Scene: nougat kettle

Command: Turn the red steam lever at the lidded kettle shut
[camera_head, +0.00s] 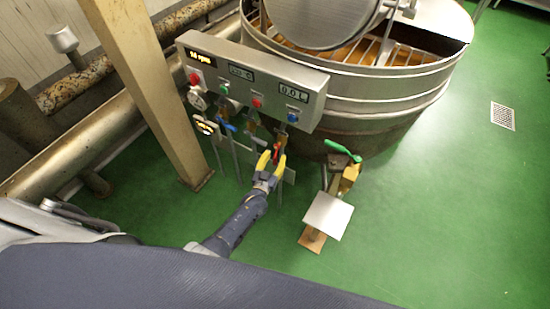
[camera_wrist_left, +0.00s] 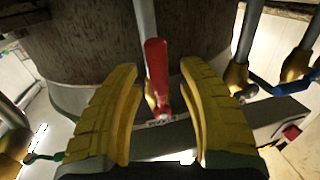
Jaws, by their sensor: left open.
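The red steam lever (camera_wrist_left: 157,75) stands between the two yellow fingers of my left gripper (camera_wrist_left: 160,105) in the left wrist view, with a gap on each side. In the head view the red lever (camera_head: 276,151) shows as a small red piece at the fingertips of my left gripper (camera_head: 271,161), below the control panel. The left gripper is open around the lever. The kettle (camera_head: 365,95) is a large round metal vessel behind it, its round lid (camera_head: 320,18) raised over a grated opening. My right gripper is not in view.
A grey control panel (camera_head: 255,80) with buttons and displays hangs above the valves. A blue-handled valve (camera_head: 227,126) is to the left, and a green-handled valve (camera_head: 342,151) to the right. A beige post (camera_head: 150,90) stands left of my arm. Green floor (camera_head: 420,220) is free at the right.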

